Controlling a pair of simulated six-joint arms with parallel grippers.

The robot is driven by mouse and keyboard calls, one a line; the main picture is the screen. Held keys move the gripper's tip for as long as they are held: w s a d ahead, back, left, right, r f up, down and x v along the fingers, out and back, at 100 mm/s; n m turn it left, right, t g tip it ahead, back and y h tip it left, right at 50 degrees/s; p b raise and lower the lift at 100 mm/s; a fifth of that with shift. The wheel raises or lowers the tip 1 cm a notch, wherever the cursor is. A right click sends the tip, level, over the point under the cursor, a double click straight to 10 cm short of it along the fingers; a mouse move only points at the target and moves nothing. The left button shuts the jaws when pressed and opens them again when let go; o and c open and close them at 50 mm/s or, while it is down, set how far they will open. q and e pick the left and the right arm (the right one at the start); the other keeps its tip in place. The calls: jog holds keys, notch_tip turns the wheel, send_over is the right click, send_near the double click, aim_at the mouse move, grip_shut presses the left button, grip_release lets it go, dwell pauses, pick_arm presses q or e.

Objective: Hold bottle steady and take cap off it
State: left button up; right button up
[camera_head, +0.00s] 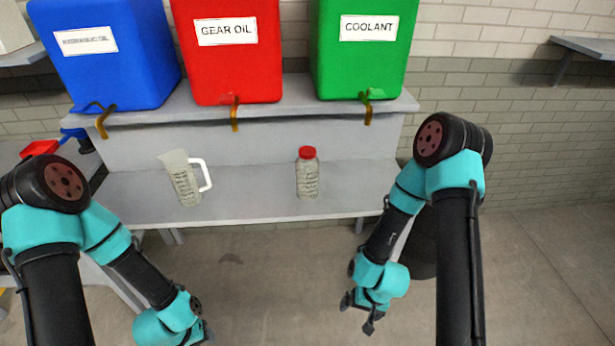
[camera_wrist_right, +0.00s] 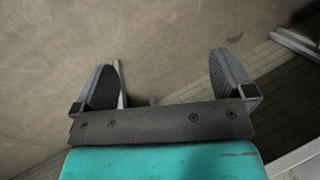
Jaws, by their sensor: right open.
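A clear bottle (camera_head: 308,180) with a red cap (camera_head: 307,153) stands upright on the grey lower shelf in the head view. The cap sits on the bottle's top. My right gripper (camera_head: 358,314) is low, in front of the shelf and to the right of the bottle, well apart from it. In the right wrist view its two fingers (camera_wrist_right: 168,85) are spread with nothing between them. My left gripper (camera_head: 207,335) is at the bottom of the head view, left of the bottle, mostly hidden behind its own wrist. Its fingers cannot be made out clearly.
A clear measuring jug (camera_head: 184,182) with a handle stands left of the bottle on the lower shelf (camera_head: 250,196). Blue (camera_head: 110,60), red (camera_head: 228,70) and green (camera_head: 365,70) tanks with taps stand on the upper shelf. The shelf between jug and bottle is clear.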

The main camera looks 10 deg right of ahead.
jog(key=m, duration=0.2)
jog(key=m+t+y, duration=1)
jog(key=m+t, duration=0.1)
jog(key=m, duration=0.9)
send_near(318, 170)
jog(key=v, duration=0.4)
jog(key=shift+a+f, duration=0.2)
jog(key=shift+a, duration=0.05)
jog(key=shift+a, duration=0.1)
jog(key=x, duration=1.1)
jog(key=shift+w+r, duration=0.15)
jog(key=shift+w+a, duration=0.3)
jog(key=shift+a, duration=0.1)
